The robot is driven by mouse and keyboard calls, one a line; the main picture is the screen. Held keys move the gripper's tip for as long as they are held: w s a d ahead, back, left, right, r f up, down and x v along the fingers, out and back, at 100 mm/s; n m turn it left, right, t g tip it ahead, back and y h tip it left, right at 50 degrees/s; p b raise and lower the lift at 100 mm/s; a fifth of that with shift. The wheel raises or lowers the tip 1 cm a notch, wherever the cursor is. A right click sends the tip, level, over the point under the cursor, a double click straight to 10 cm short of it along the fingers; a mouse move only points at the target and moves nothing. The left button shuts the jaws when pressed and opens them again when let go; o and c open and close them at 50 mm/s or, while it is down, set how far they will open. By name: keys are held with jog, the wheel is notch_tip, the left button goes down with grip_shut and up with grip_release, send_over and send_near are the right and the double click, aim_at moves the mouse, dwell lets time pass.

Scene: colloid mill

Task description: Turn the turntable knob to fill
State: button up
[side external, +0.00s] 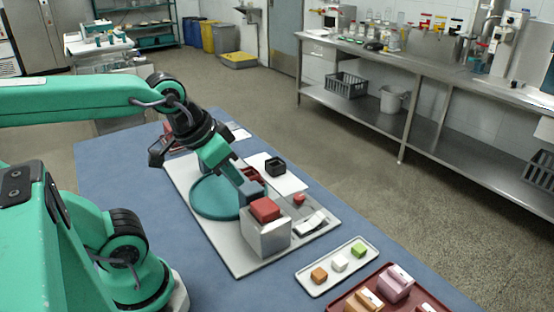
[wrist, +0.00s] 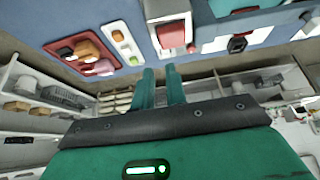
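A teal round turntable (side external: 214,198) lies on a white base board (side external: 237,262) on the blue table. A black knob-like piece (side external: 275,167) stands on a white plate behind it; a black piece also shows in the wrist view (wrist: 237,45). I cannot tell for sure which part is the turntable knob. My gripper (side external: 252,192) hangs over the turntable's right edge, behind a grey box with a red top (side external: 264,210). In the wrist view my gripper's two teal fingers (wrist: 161,72) are a little apart, with nothing seen between them. Contact with the turntable is unclear.
A small red piece (side external: 299,199) sits beside the grey box. A white tray (side external: 312,283) holds orange, white and green cubes; a red tray (side external: 340,304) with pink and orange blocks stands at the front. Bare blue table lies left of the board.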

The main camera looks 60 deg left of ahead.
jog(key=o, duration=0.7)
jog(key=shift+w+r, duration=0.1)
jog(key=shift+w, duration=0.15)
jog(key=shift+o, duration=0.2)
jog(key=shift+w+a+n, duration=0.1)
jog(key=shift+w+n, duration=0.2)
jog(key=shift+n, duration=0.2)
jog(key=n+g, duration=0.6)
jog(key=n, duration=1.5)
send_over(299, 196)
notch_tip(299, 196, down, 14)
jog(key=shift+s+f, duration=0.1)
jog(key=shift+f, duration=0.1)
jog(key=shift+f+n, duration=0.2)
jog(key=shift+n, duration=0.1)
jog(key=shift+f, duration=3.9)
